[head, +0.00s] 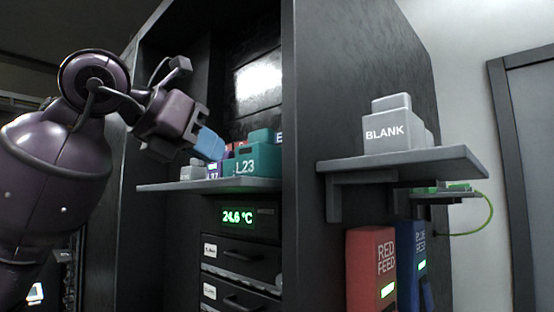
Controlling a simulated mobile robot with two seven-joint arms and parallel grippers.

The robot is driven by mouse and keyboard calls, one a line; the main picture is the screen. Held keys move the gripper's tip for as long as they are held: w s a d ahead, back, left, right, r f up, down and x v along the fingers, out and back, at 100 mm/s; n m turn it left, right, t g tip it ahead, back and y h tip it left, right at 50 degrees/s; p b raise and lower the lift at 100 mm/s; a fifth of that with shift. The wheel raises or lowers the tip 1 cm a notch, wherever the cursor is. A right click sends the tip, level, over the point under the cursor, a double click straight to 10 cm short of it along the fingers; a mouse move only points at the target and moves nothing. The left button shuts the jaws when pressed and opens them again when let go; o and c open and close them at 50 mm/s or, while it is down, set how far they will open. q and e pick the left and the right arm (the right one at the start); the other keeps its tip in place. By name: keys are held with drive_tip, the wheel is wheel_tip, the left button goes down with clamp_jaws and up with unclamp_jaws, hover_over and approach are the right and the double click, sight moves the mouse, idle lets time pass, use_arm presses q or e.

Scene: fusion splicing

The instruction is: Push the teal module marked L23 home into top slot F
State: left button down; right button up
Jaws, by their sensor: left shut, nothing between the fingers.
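The teal module marked L23 (257,161) sits at the right end of a shelf (215,186) inside the dark cabinet, close to the cabinet's side wall. Its label faces me. My left gripper (212,148) is shut and empty, its blue-tipped fingers just left of the teal module, above the shelf. I cannot tell whether the fingertips touch the module. No slot letter F can be read in this view. My right gripper is not in view.
A grey BLANK module (395,126) stands on an outer bracket shelf (400,160). Below are a red feed box (371,262) and a blue one (411,255). A 24.6 °C display (240,216) and drawers (240,258) lie under the inner shelf. Smaller modules crowd behind the gripper. The cabinet's side panel (350,70) bounds the right.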

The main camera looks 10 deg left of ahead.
sight(245, 154)
use_arm(q)
drive_tip(key=shift+w+d+p, duration=0.4)
drive_tip(key=shift+w+d, duration=0.75)
drive_tip(key=shift+w, duration=0.3)
drive_tip(key=shift+w+d, duration=0.35)
drive_tip(key=shift+w, duration=0.1)
drive_tip(key=shift+w+d+p, duration=0.35)
drive_tip(key=shift+w+d, duration=0.15)
drive_tip(key=shift+w, duration=0.15)
drive_tip(key=shift+w+d+p, duration=0.35)
drive_tip(key=shift+w+d, duration=0.5)
drive_tip(key=shift+w, duration=0.25)
drive_tip(key=shift+w+d+p, duration=0.3)
drive_tip(key=shift+w+d, duration=0.35)
drive_tip(key=shift+w, duration=0.1)
drive_tip(key=shift+s+a+b, duration=0.3)
drive_tip(key=shift+b, duration=0.1)
drive_tip(key=shift+s+a+f+b, duration=0.1)
drive_tip(key=shift+s+a+b, duration=0.45)
drive_tip(key=shift+s+a, duration=0.25)
drive_tip(key=shift+s+a+b, duration=0.4)
drive_tip(key=shift+s+a, duration=0.35)
drive_tip(key=shift+s, duration=0.3)
drive_tip(key=shift+s+a+b, duration=0.4)
drive_tip(key=shift+s+a, duration=0.3)
drive_tip(key=shift+s, duration=0.3)
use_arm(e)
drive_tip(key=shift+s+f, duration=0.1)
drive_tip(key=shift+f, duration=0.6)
